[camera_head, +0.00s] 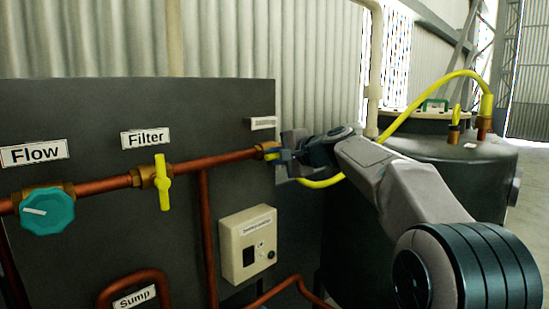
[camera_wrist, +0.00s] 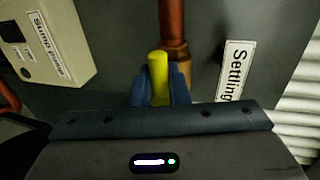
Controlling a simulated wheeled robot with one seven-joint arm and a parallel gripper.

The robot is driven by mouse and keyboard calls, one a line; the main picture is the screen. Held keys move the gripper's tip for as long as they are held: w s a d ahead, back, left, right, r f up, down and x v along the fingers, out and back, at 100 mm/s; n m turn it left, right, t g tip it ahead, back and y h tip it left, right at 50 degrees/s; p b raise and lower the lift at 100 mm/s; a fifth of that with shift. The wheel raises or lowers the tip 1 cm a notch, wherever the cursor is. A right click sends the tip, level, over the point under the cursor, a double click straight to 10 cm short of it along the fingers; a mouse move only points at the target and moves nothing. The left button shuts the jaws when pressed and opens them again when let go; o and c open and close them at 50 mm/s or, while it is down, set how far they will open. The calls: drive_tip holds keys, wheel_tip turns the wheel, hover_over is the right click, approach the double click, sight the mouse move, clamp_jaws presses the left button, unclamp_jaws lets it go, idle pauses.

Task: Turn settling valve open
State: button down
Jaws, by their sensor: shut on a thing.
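The settling valve has a yellow handle (camera_wrist: 158,72) and a brass body (camera_wrist: 176,54) on a copper pipe. A label reading "Settling" (camera_wrist: 234,70) is beside it on the dark panel. My gripper (camera_wrist: 161,90) is shut on the yellow handle, with a blue fingertip on each side. In the head view, my gripper (camera_head: 284,154) is at the right end of the copper pipe and hides most of the handle. The brass fitting (camera_head: 266,150) shows just left of it. The handle's exact angle is hard to tell there.
The teal flow knob (camera_head: 48,211) is at far left. A cream control box (camera_head: 248,243) is mounted below the pipe. A yellow hose (camera_head: 430,92) arches to a dark tank (camera_head: 450,165) at right.

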drive_tip(key=c, duration=1.5)
unclamp_jaws()
drive_tip(key=shift+o, duration=0.2)
drive_tip(key=b+v, duration=0.1)
drive_tip(key=v, duration=1.2)
drive_tip(key=shift+s+d, duration=0.25)
drive_tip(key=shift+s, duration=0.05)
drive_tip(key=s+d+f+n+g+h+p, duration=0.2)
drive_tip(key=s+f+n+h+p, duration=0.1)
drive_tip(key=s+f, duration=0.4)
drive_tip(key=s+d+f+n+g+h+p, duration=0.2)
drive_tip(key=s+f, duration=0.5)
drive_tip(key=s, duration=0.6)
drive_tip(key=s+d+f+n+g+h+p, duration=0.2)
drive_tip(key=s+f+h+p, duration=0.3)
drive_tip(key=s, duration=0.5)
wheel_tip(320, 180, down, 2)
drive_tip(key=n+g+p, duration=0.1)
drive_tip(key=p, duration=0.2)
drive_tip(key=shift+s+d+f+n+g+h, duration=0.25)
drive_tip(key=shift+s+d+n+g+h, duration=0.05)
drive_tip(key=shift+g, duration=0.1)
